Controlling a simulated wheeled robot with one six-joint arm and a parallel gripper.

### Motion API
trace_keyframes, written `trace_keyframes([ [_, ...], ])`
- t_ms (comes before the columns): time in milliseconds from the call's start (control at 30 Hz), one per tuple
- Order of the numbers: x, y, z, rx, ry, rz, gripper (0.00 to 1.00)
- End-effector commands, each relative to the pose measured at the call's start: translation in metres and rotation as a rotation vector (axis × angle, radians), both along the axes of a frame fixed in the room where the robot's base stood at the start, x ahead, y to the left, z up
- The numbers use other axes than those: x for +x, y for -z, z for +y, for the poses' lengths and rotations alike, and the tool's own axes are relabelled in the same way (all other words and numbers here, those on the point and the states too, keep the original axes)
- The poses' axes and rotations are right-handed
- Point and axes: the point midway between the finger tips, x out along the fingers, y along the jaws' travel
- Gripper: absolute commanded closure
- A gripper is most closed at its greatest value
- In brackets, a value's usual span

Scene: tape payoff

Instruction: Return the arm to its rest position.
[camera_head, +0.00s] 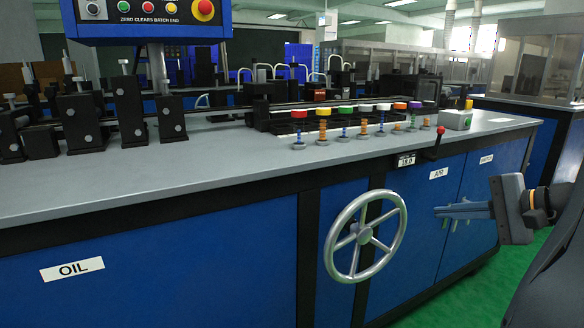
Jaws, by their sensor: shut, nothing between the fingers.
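My gripper (442,211) is at the right of the head view, in front of the blue cabinet doors marked AIR and the one beside it. Its grey fingers point left and are shut with nothing between them. My arm comes in from the lower right edge, and most of it lies outside the picture or in shadow. The gripper looks clear of the handwheel (364,235), which is to its left. I cannot tell how far it is from the doors.
A long machine bench (150,185) with a grey top runs across the view. A red-knobbed lever (438,140) sticks out at its front edge. Several colour-topped knobs (342,122) stand in a row above. A control panel (145,18) hangs upper left. Green floor (490,285) shows lower right.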

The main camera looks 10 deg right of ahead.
Motion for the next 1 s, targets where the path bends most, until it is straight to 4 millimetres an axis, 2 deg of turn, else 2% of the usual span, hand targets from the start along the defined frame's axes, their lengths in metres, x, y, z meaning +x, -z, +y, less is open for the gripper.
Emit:
trace_keyframes([
  [33,0.006,0.013,0.028,-0.013,-0.071,0.061,1.0],
  [200,0.003,0.058,0.103,-0.111,-0.284,0.273,1.0],
  [400,-0.015,0.099,0.164,-0.308,-0.507,0.458,1.0],
  [700,-0.03,0.132,0.217,-0.714,-0.801,0.552,1.0],
  [1000,-0.019,0.137,0.255,-1.033,-0.983,0.456,1.0],
])
